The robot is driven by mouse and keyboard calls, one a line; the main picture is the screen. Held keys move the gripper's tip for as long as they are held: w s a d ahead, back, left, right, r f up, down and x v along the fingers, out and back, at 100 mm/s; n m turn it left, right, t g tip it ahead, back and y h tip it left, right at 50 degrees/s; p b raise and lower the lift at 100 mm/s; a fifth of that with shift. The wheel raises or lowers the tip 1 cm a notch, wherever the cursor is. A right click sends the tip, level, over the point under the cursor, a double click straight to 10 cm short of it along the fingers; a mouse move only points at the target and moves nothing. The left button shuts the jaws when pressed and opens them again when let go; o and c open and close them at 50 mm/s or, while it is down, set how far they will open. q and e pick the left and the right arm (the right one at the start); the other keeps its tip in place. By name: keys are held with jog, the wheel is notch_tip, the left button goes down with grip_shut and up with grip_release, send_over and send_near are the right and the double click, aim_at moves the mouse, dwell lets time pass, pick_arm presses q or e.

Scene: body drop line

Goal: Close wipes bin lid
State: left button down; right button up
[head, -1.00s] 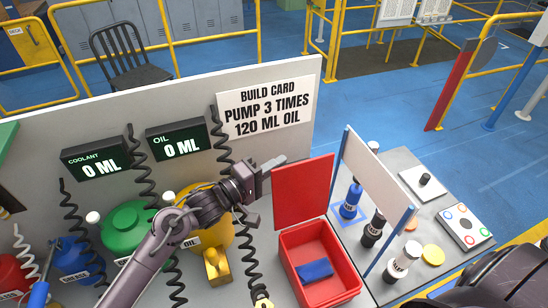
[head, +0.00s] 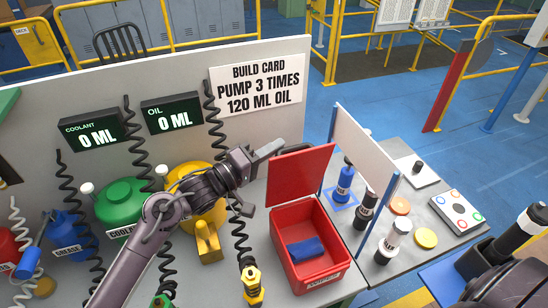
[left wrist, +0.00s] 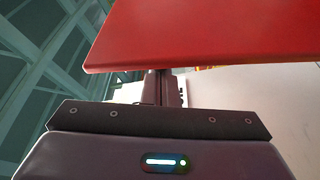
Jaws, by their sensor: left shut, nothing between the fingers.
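The wipes bin (head: 331,270) is a red open box on the bench, with a blue cloth (head: 305,248) inside. Its red lid (head: 298,172) stands raised at the bin's back edge, so the bin is open. My left gripper (head: 268,147) is shut and empty, at the lid's upper left corner on its back side. In the left wrist view the lid (left wrist: 210,32) fills the upper right and hides the fingertips. Whether they touch the lid I cannot tell.
A white divider panel (head: 364,147) stands right of the bin. Beyond it are bottles, including a blue one (head: 344,184), and discs. Left of the bin are a yellow oil container (head: 185,177), a green coolant container (head: 121,203) and coiled hoses. The build card board (head: 256,88) stands behind.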

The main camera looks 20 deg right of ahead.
aim_at(278, 167)
pick_arm(q)
jog(key=s+m, duration=0.1)
jog(key=s, duration=0.1)
jog(key=s+m+h+b, duration=0.1)
jog(key=s+m, duration=0.1)
jog(key=s, duration=0.1)
jog(key=shift+s+a, duration=0.15)
jog(key=shift+s, duration=0.1)
jog(key=shift+s+f+m+g, duration=0.3)
jog(key=shift+m+g, duration=0.1)
jog(key=shift+m, duration=0.2)
jog(key=s+m, duration=0.1)
jog(key=s+f, duration=0.1)
jog(key=s, duration=0.1)
jog(key=s+m+b, duration=0.1)
jog(key=s, duration=0.1)
jog(key=shift+s+a+f+m+g+h, duration=0.1)
jog(key=shift+a+f+m+g+h, duration=0.05)
jog(key=shift+f+m+g+h, duration=0.2)
pick_arm(e)
jog(key=f, duration=0.1)
jog(key=s+f, duration=0.1)
jog(key=shift+s+f, duration=0.15)
jog(key=shift+f, duration=0.15)
pick_arm(q)
jog(key=shift+r, duration=0.1)
pick_arm(e)
jog(key=shift+w, duration=0.2)
